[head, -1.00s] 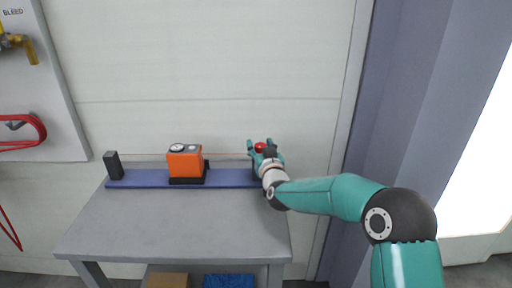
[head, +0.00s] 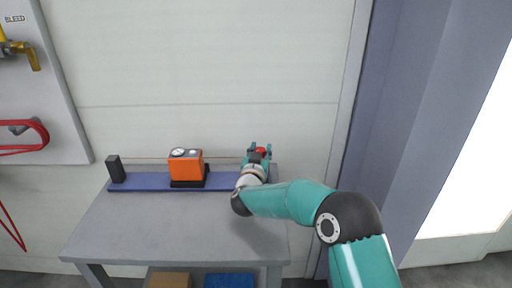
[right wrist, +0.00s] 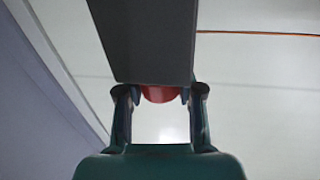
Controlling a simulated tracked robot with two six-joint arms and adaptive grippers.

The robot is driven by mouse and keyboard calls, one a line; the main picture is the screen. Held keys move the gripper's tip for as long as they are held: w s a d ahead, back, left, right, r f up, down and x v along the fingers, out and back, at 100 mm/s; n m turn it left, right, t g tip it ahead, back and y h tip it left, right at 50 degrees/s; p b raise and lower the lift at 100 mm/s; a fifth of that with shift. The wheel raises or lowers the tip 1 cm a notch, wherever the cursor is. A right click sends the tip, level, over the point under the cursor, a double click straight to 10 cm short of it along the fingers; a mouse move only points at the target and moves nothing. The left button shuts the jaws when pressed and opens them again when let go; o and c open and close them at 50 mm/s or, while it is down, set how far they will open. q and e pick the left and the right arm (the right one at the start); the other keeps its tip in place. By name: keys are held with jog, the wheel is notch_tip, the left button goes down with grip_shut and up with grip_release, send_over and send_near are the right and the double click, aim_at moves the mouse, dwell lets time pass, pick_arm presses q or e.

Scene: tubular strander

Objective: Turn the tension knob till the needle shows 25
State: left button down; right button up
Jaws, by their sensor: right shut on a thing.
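The red tension knob (head: 261,150) is at the right end of the blue rail (head: 225,182). My right gripper (head: 257,153) is shut on it. In the right wrist view the red knob (right wrist: 160,94) shows between the two fingertips, partly hidden by a dark grey block (right wrist: 145,40). The orange tension meter (head: 186,168) stands mid-rail, with a round white dial (head: 179,153) on top. The dial's needle is too small to read. My left gripper is not in view.
The rail lies along the back of a grey table (head: 150,225), whose front is clear. A black post (head: 116,169) stands at the rail's left end. A thin copper-coloured wire (right wrist: 260,33) runs along the rail. A panel with red hose (head: 30,137) hangs at left.

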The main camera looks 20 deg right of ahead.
jog(key=shift+a+r, duration=0.1)
jog(key=shift+a, duration=0.05)
jog(key=o, duration=1.2)
jog(key=shift+c, duration=0.2)
jog(key=v, duration=1.2)
jog(key=shift+w, duration=0.1)
